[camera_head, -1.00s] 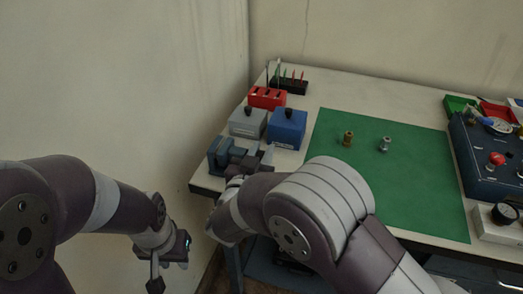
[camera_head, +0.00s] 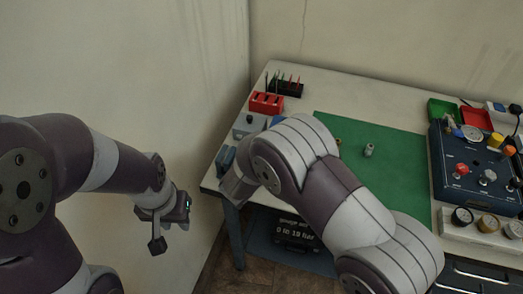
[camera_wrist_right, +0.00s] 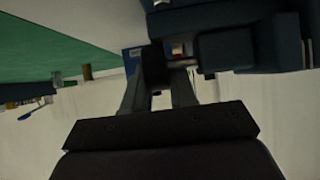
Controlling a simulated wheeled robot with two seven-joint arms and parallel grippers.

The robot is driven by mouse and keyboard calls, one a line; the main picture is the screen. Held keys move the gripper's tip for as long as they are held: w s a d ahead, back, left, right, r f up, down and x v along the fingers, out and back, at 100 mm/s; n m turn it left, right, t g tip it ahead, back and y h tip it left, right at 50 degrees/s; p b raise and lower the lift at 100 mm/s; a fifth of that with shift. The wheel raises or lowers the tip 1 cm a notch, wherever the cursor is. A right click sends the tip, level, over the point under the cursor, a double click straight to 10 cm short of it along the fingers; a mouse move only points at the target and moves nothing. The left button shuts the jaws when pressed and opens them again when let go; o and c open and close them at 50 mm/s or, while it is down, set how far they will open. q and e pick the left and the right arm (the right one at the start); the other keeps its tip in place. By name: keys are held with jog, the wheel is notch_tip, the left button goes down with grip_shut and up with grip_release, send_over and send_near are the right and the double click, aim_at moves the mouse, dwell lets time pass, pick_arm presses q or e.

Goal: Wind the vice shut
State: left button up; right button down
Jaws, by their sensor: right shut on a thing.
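The blue vice (camera_head: 227,158) stands at the table's left front corner. My right arm covers most of it in the head view. In the right wrist view the dark blue vice body (camera_wrist_right: 245,48) fills the upper right. My right gripper (camera_wrist_right: 158,78) is shut at the vice's screw end, on what looks like its handle, which is mostly hidden between the dark fingers. A short metal rod (camera_wrist_right: 182,63) shows beside the fingertips. My left gripper (camera_head: 170,232) hangs empty left of the table, its fingers apart.
The green mat (camera_head: 395,180) holds a metal fitting (camera_head: 368,150) and a partly hidden brass one. A red block (camera_head: 266,103) and a dark rack (camera_head: 286,88) stand at the back left. A blue gauge panel (camera_head: 475,165) stands right. The wall is close on the left.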

dwell(0.3)
jog(key=c, duration=1.3)
grip_release()
jog(key=shift+d, duration=0.15)
jog(key=p+v, duration=0.1)
jog(key=v, duration=1.1)
jog(key=shift+s+r, duration=0.2)
jog(key=shift+r, duration=0.1)
